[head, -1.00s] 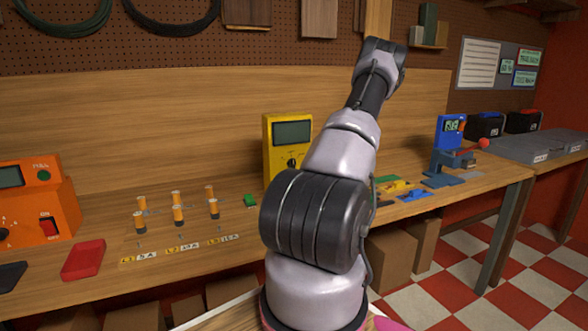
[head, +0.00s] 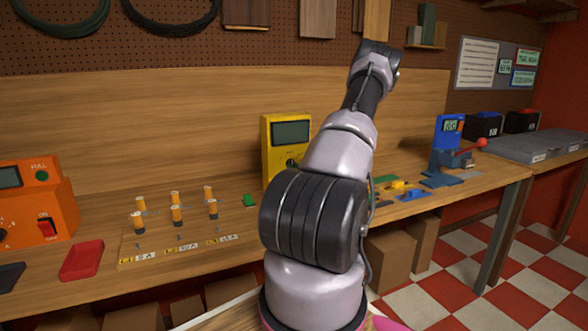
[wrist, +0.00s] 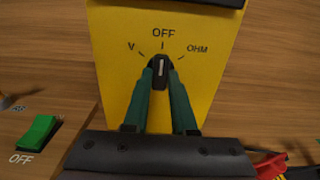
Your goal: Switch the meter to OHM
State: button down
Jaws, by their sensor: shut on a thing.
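The yellow meter (head: 272,150) stands upright on the bench against the wooden back panel, partly hidden by my arm in the head view. Its face (wrist: 115,50) fills the middle of the wrist view, with the marks V, OFF and OHM around a black knob (wrist: 161,66). The knob's white line points straight up at OFF. OHM is to its upper right, V to its upper left. My gripper (wrist: 161,78) has its two green fingers closed on either side of the knob. In the head view the gripper is hidden behind my arm.
A green rocker switch (wrist: 38,132) marked OFF sits left of the meter in the wrist view. Red and black items (wrist: 271,166) lie at lower right. In the head view, orange fuses (head: 176,208) and a red tray (head: 82,260) are on the bench's left.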

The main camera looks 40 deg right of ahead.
jog(key=m, duration=1)
jog(key=shift+m, duration=0.6)
dwell(0.4)
jog(key=c, duration=0.7)
grip_release()
jog(key=shift+a, duration=0.1)
jog(key=v, duration=1)
jog(key=shift+s, duration=0.4)
